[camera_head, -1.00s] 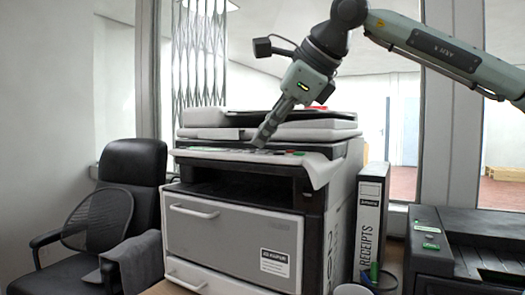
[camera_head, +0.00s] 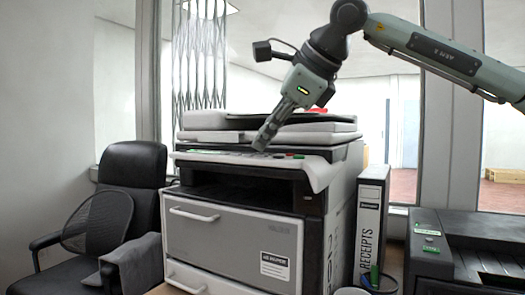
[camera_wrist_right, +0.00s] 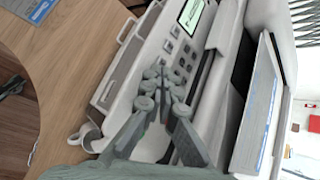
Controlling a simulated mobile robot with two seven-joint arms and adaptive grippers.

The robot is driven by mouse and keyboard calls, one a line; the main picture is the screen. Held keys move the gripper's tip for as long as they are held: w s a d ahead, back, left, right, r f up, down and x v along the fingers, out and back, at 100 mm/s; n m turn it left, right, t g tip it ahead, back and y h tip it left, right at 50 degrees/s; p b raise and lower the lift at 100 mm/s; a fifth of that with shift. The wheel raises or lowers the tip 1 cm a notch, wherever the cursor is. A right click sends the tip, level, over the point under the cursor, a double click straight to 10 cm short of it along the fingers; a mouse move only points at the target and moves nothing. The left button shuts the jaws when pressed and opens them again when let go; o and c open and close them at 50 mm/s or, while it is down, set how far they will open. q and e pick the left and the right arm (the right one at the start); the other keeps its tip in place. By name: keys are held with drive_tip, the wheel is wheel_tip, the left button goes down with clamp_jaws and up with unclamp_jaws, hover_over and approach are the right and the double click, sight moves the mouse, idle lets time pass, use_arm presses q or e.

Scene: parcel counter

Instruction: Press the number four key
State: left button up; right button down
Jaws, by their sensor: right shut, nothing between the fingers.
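The copier's control panel (camera_head: 228,157) runs along the front top edge of the large grey and white copier (camera_head: 235,238). I cannot read the digits, so I cannot tell which key is the four. My right gripper (camera_head: 262,146) is shut and empty, pointing down and left with its tips at the panel. In the right wrist view the fingertips (camera_wrist_right: 160,78) cover part of the keypad; whether they touch a key cannot be told.
A receipts binder (camera_head: 369,222) stands right of the copier, with a cup of pens (camera_head: 376,280) in front. A black printer (camera_head: 470,245) is at the far right. A black office chair (camera_head: 130,205) stands at the left. The space above the panel's left part is clear.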

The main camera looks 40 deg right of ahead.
wheel_tip(320, 180, up, 4)
drive_tip(key=p, duration=0.4)
drive_tip(key=shift+r, duration=0.1)
drive_tip(key=shift+r+p, duration=0.3)
drive_tip(key=shift+r, duration=0.6)
